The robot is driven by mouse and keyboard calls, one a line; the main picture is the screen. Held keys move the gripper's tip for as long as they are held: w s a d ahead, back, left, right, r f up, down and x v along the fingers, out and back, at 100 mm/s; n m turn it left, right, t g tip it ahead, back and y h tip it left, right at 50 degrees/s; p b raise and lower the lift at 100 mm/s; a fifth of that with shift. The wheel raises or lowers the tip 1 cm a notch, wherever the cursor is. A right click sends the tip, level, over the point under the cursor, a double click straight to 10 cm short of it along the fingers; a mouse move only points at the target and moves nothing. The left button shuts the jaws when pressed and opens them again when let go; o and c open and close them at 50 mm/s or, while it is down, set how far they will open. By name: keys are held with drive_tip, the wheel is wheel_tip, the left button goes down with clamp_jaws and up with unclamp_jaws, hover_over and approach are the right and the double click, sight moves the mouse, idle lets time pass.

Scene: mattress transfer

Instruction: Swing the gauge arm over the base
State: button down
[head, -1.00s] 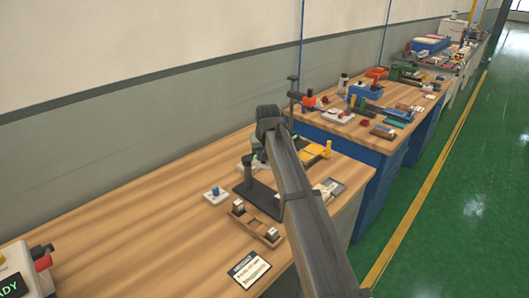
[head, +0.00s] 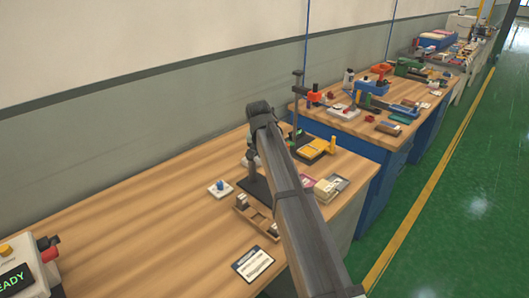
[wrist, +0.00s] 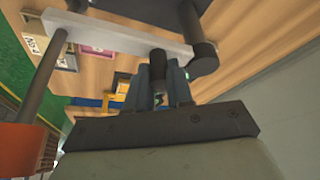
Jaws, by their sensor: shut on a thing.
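The gauge arm (wrist: 120,35) is a light grey bar across the top of the wrist view. Its right end meets a dark round pivot (wrist: 203,57). From its left end a dark rod runs down to an orange piece (wrist: 15,145). My gripper (wrist: 158,97) is shut on a dark knob (wrist: 157,68) at the bar. The base (head: 256,187) is a dark plate on the bench in the head view, partly hidden by my arm. A dark plate also shows at the top edge of the wrist view (wrist: 130,6). The gauge arm is hard to make out in the head view.
A wooden tray (head: 262,230) and a printed card (head: 254,264) lie in front of the base. A white pad with a blue knob (head: 220,188) is to its left, a yellow item (head: 312,148) behind. The bench's left half is mostly clear.

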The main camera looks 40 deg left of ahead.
drive_tip(key=shift+s, duration=0.1)
drive_tip(key=c, duration=1)
unclamp_jaws()
drive_tip(key=v, duration=1.3)
drive_tip(key=shift+s+r, duration=0.1)
drive_tip(key=shift+r, duration=0.3)
